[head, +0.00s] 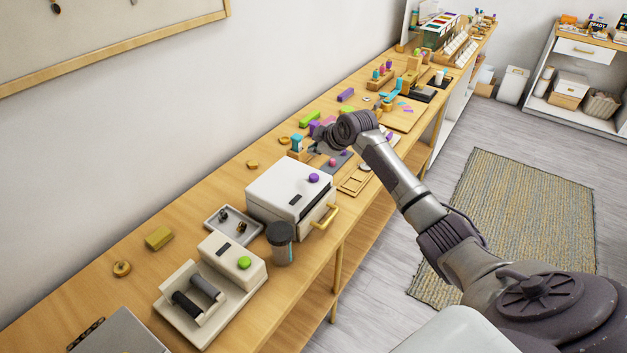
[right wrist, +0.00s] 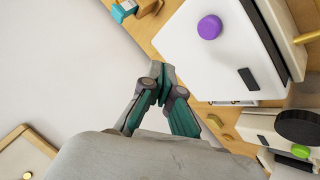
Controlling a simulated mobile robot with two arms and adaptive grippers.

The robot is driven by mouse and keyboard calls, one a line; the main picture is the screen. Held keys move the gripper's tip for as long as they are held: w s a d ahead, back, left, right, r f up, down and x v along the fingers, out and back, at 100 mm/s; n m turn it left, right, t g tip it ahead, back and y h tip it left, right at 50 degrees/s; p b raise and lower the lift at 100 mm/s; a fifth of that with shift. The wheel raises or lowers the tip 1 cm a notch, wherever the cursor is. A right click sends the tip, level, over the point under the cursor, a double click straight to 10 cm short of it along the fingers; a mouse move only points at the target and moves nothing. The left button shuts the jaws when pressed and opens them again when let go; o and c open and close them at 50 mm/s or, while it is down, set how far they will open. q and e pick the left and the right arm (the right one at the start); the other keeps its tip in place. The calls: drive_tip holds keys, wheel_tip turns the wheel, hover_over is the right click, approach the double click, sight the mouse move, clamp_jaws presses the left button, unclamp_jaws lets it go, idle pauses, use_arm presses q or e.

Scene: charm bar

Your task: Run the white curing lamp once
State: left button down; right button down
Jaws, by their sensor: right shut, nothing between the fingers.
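A white box-shaped machine (head: 280,192) with a purple button (head: 313,178), a dark slot and a gold front handle (head: 325,216) stands on the long wooden bench; I cannot tell for certain that it is the curing lamp. In the right wrist view the white machine (right wrist: 225,60) and its purple button (right wrist: 209,27) lie right of the fingers. My right gripper (head: 320,147) is beyond the machine in the head view, partly hidden by its own wrist. In the right wrist view the gripper (right wrist: 163,75) is shut and empty, apart from the button. My left gripper is not in view.
A cream roller machine (head: 225,255) with a green button (head: 244,263) stands nearer, beside a dark-lidded cup (head: 281,245) and a grey tray (head: 215,225). Small coloured pieces and wooden trays crowd the bench beyond. A wall runs along its left side.

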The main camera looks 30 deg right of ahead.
drive_tip(key=b, duration=0.3)
hover_over(311, 174)
drive_tip(key=s, duration=0.2)
drive_tip(key=f, duration=0.4)
drive_tip(key=shift+w+d+f, duration=0.15)
drive_tip(key=shift+d+f, duration=0.05)
drive_tip(key=shift+f, duration=0.1)
drive_tip(key=shift+f+b, duration=0.5)
drive_tip(key=shift+f, duration=0.35)
drive_tip(key=shift+f, duration=0.45)
drive_tip(key=shift+f+b, duration=0.4)
drive_tip(key=shift+f, duration=0.2)
idle(0.5)
drive_tip(key=shift+r, duration=0.1)
drive_tip(key=shift+r+p, duration=0.9)
